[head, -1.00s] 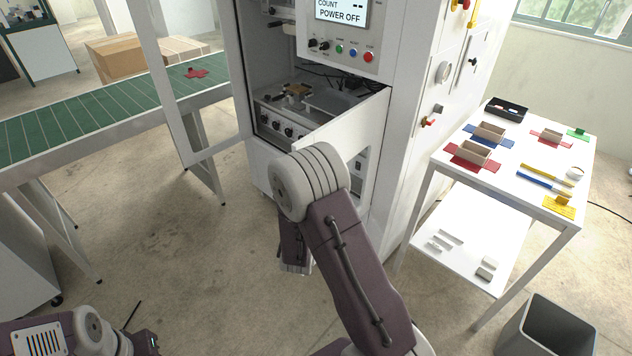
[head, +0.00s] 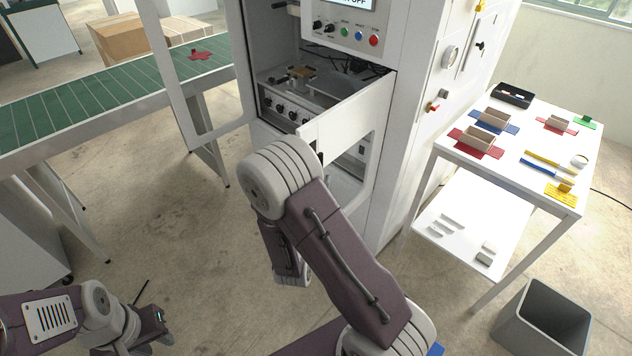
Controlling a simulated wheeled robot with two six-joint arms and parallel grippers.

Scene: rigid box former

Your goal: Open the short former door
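The short former door (head: 350,112) is a white panel on the front of the tall white machine. It stands swung outward at an angle, with an open gap behind it. A small dark part shows at its near end, beside my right arm; I cannot tell whether it is a handle or a finger. My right arm covers the area just below and in front of the door, and its gripper is hidden. My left gripper (head: 160,338) is low at the left, far from the door; its fingers are too small and dark to read.
A taller framed door (head: 208,135) stands open on the machine's left. A green conveyor (head: 90,98) runs at the left. A white table (head: 520,180) with box parts stands at the right, and a grey bin (head: 540,325) is below it. Bare floor lies between.

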